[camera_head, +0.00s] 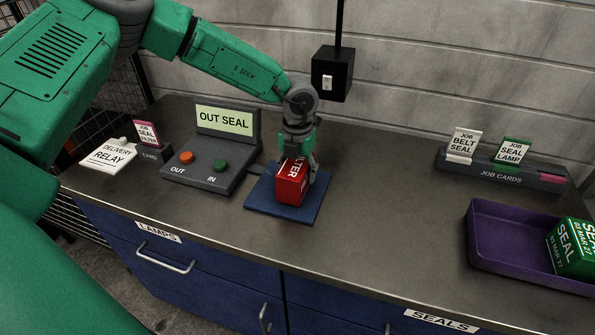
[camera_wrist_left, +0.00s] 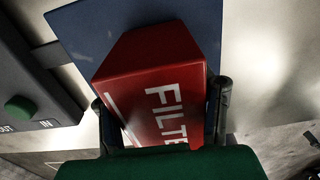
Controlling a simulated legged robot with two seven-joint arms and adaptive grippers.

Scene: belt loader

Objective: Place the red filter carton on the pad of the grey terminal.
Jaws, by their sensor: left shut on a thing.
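The red filter carton (camera_head: 291,184) is between the fingers of my left gripper (camera_head: 298,165), at the blue pad (camera_head: 260,207) beside the grey terminal (camera_head: 205,165). In the left wrist view the red carton (camera_wrist_left: 155,60) shows "FILT" lettering, with a dark finger on each side and the blue pad (camera_wrist_left: 95,35) behind it. The carton looks low over the pad; I cannot tell whether its base touches. The terminal's screen reads "OUT SEAL", and it has an orange OUT button (camera_head: 186,157) and a green IN button (camera_head: 220,165). My right gripper is not in view.
A purple tray (camera_head: 478,238) with green seal cartons (camera_head: 572,248) stands at the right. A job card rack (camera_head: 500,174) is at the back right. The middle of the counter is clear.

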